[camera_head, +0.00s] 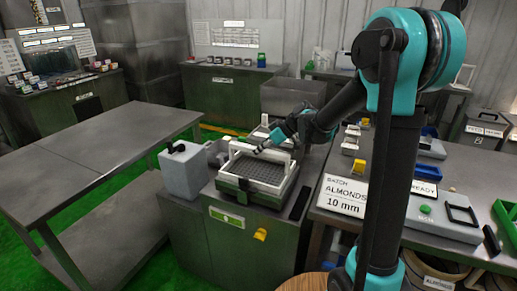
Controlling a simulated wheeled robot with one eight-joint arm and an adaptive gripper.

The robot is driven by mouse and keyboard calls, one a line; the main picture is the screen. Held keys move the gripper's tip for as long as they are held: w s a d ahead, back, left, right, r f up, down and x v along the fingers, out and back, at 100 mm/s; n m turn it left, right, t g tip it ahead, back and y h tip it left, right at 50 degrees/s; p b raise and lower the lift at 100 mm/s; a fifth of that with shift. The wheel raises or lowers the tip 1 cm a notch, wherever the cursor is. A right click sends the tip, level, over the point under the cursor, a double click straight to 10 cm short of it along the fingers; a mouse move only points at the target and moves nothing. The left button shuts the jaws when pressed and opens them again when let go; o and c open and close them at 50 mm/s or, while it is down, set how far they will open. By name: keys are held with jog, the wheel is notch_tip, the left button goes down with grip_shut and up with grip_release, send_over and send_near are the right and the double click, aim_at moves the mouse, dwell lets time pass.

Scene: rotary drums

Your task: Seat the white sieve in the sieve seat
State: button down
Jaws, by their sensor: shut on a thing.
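The white sieve (288,187) is a square white frame with a dark mesh floor and a raised white bar along its back. My gripper (262,149) is at this bar, shut on the white sieve. The sieve is over the top of the green-grey cabinet, apparently level. The dark frame (233,193) under its front edge looks like the sieve seat. The sieve hides most of the seat, so I cannot tell whether the sieve rests fully in it or sits slightly above.
A grey-white jug (184,171) stands left of the sieve. A bare steel table (110,142) is further left. On the right bench are a batch sign reading "ALMONDS 10 mm" (343,196) and a grey box with a green button (426,209). My arm crosses the right side.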

jog(key=shift+f, duration=1)
jog(key=c, duration=1.3)
grip_release()
jog(key=shift+o, duration=0.2)
jog(key=v, duration=1.2)
jog(key=shift+d, duration=0.1)
jog(key=shift+s+f, duration=0.1)
